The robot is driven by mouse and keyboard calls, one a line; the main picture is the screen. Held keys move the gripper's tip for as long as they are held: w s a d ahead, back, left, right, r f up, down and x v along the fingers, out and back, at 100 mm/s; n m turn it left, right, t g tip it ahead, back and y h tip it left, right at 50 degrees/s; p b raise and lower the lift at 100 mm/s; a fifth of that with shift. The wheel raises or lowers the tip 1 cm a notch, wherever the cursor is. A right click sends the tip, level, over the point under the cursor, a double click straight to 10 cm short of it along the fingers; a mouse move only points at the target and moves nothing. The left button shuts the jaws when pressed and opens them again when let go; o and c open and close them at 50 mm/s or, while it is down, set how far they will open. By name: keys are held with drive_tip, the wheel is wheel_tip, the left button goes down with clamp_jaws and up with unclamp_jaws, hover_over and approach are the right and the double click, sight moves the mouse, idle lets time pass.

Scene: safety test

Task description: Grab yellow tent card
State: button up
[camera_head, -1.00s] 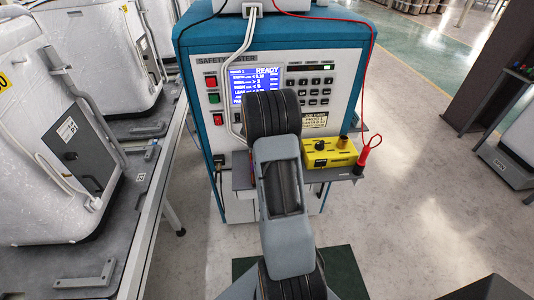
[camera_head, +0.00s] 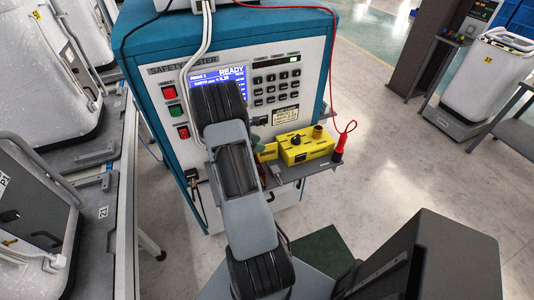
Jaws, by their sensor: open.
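A small yellow piece (camera_head: 267,153), which may be the yellow tent card, shows just right of my arm, beside the yellow box (camera_head: 305,147) on the small grey shelf (camera_head: 315,168). Its left part is hidden behind my arm, so I cannot tell its full shape. The yellow box has a black knob on top. My arm rises from the bottom of the view in front of the tester. My gripper's fingers are hidden behind the arm's links.
The blue and white safety tester (camera_head: 283,58) with a lit screen stands behind the shelf. A red probe (camera_head: 340,147) with a red cable stands at the shelf's right end. A conveyor with white appliances (camera_head: 30,110) runs along the left.

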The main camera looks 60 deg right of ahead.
sight(267, 152)
drive_tip(key=shift+p+x, duration=0.55)
drive_tip(key=shift+x, duration=2.05)
drive_tip(key=shift+d+r, duration=0.1)
clamp_jaws()
